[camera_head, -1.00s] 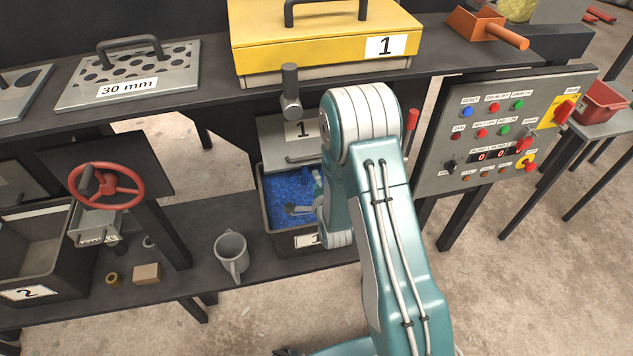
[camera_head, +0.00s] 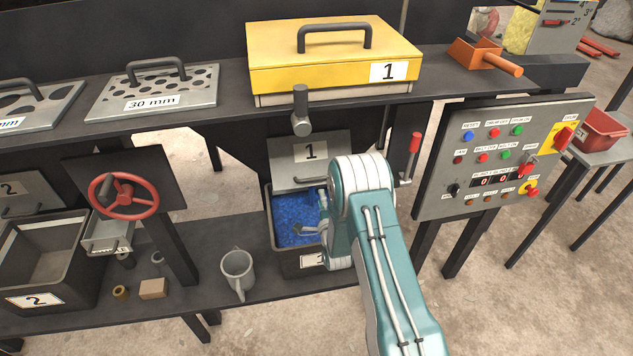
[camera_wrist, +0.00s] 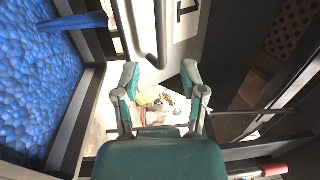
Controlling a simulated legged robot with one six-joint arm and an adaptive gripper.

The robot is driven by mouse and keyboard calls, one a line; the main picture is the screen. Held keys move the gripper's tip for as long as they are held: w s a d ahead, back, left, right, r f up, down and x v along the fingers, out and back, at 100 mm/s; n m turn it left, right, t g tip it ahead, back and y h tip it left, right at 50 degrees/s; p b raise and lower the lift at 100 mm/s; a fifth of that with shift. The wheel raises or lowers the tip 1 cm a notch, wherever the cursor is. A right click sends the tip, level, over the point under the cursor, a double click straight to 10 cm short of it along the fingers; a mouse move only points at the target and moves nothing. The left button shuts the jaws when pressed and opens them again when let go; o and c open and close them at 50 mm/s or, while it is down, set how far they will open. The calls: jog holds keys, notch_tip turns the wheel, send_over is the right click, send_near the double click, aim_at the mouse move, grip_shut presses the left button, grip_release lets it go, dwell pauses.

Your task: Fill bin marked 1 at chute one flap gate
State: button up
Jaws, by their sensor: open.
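Bin 1 (camera_head: 302,262) is a dark open bin on the lower shelf, holding blue material (camera_head: 293,213). The flap gate plate marked 1 (camera_head: 292,172), with a bar handle along its lower edge, hangs tilted just above and behind it. My gripper (camera_head: 308,230) appears over the bin's right part, partly hidden by my arm. In the wrist view my gripper (camera_wrist: 160,75) is open with nothing between its fingertips. The gate's handle (camera_wrist: 158,45) lies just beyond the fingertips, apparently not held. The blue material (camera_wrist: 35,85) shows at left.
A red-handled lever (camera_head: 413,145) stands right of the gate, near the control panel (camera_head: 500,160). A grey mug (camera_head: 237,272) sits left of bin 1. Further left are a red handwheel (camera_head: 122,212) and bin 2 (camera_head: 55,272). A yellow lidded box marked 1 (camera_head: 320,68) is above.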

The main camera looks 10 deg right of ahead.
aim_at(316, 179)
jog(key=w, duration=0.8)
jog(key=shift+w+r, duration=0.3)
grip_shut()
